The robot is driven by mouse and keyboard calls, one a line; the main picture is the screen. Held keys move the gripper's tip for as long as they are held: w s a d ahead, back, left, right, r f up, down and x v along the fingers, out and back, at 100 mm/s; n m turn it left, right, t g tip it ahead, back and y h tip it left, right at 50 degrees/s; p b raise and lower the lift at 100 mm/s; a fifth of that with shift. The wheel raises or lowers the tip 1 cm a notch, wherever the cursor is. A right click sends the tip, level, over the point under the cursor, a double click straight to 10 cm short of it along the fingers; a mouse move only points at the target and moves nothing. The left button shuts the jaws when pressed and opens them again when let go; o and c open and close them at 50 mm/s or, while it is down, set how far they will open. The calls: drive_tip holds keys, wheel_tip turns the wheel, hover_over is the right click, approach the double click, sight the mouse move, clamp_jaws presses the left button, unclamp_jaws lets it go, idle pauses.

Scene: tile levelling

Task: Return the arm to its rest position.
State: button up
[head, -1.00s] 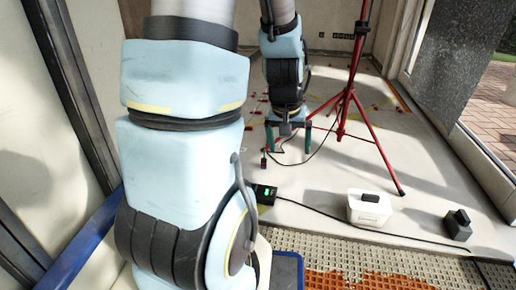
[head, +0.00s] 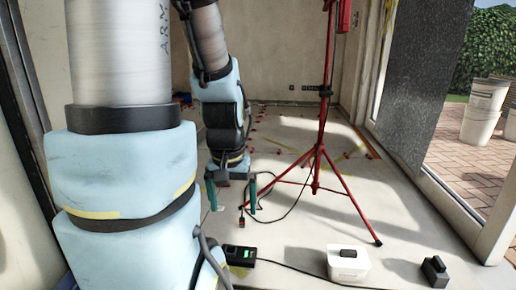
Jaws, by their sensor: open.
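My arm fills the left of the head view, its thick light-blue links in front and its far end hanging down beyond. My gripper (head: 231,195) is at that far end, pointing down, with two green fingers spread apart. Nothing shows between the fingers. It hangs left of the red tripod, and I cannot tell its exact height above the floor. The near part of my arm hides the floor at the lower left.
A red tripod (head: 318,155) stands with spread legs right of my gripper. A black device with a green display (head: 240,256), a cable, a white box (head: 347,264) and a dark block (head: 435,272) are on the pale floor. Small red pieces (head: 258,131) dot the floor behind.

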wheel_tip(320, 180, up, 44)
drive_tip(key=p, duration=4.2)
drive_tip(key=shift+r, duration=0.25)
drive_tip(key=shift+c, duration=0.3)
